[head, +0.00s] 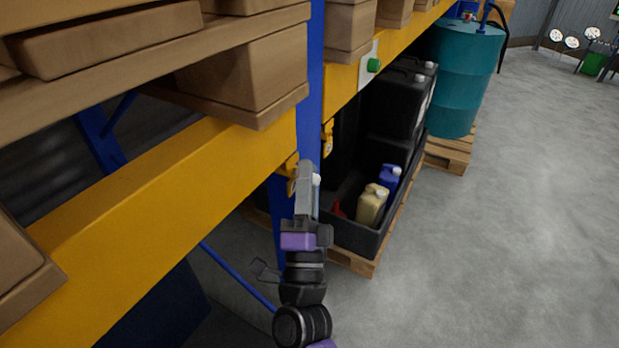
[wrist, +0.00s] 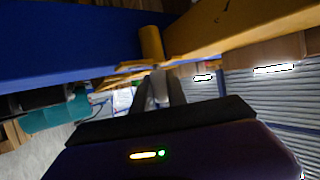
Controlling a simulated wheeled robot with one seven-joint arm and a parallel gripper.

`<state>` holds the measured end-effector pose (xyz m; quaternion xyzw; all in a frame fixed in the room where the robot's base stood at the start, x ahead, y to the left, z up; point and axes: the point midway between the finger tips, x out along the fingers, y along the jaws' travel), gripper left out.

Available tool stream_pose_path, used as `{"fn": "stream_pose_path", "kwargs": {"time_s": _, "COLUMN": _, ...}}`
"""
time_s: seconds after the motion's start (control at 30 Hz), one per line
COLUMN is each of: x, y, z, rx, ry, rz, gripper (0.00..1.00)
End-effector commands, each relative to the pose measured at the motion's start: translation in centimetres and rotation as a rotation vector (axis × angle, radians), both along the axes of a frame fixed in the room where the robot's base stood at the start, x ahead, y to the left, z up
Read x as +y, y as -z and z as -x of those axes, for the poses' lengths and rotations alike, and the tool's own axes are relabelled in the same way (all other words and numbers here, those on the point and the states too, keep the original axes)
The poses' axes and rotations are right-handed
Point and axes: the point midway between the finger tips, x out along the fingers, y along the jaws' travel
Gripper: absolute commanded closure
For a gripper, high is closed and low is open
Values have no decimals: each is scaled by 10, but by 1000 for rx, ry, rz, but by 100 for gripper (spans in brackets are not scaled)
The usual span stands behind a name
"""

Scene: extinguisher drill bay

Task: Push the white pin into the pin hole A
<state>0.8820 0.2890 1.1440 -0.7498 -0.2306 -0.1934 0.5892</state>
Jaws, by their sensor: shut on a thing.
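My gripper (head: 307,172) reaches up to the blue rack upright (head: 311,60), at the end of the yellow beam. It is shut on the white pin (head: 317,180), whose small pale end shows beside the fingers. In the wrist view, the pale pin (wrist: 159,84) stands between the two dark fingers (wrist: 160,88). A yellow beam-end connector (head: 292,170) is just left of the fingertips and partly hidden by them. A second connector (head: 327,141) is higher on the right. I cannot make out pin hole A or its label; I cannot tell whether the pin touches a hole.
Yellow beams (head: 150,210) carry cardboard boxes (head: 245,75) close to my arm. Right of the upright, a black spill tray (head: 355,238) on a pallet holds jerrycans (head: 372,203). A teal drum (head: 461,75) stands behind. The floor at right is clear.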

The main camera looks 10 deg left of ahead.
Motion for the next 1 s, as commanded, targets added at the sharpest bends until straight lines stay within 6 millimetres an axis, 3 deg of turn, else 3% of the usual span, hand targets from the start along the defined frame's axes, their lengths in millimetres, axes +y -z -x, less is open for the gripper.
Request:
{"fn": "stream_pose_path", "kwargs": {"time_s": 0.43, "x": 8, "y": 0, "z": -3, "rx": -1, "ry": -1, "rz": 1, "gripper": 100}}
{"fn": "stream_pose_path", "kwargs": {"time_s": 0.47, "x": 8, "y": 0, "z": -3, "rx": 0, "ry": 0, "rz": 1, "gripper": 78}}
{"fn": "stream_pose_path", "kwargs": {"time_s": 0.57, "x": 8, "y": 0, "z": -2, "rx": 0, "ry": -1, "rz": 1, "gripper": 59}}
{"fn": "stream_pose_path", "kwargs": {"time_s": 1.0, "x": 7, "y": 2, "z": 1, "rx": 0, "ry": 0, "rz": 1, "gripper": 57}}
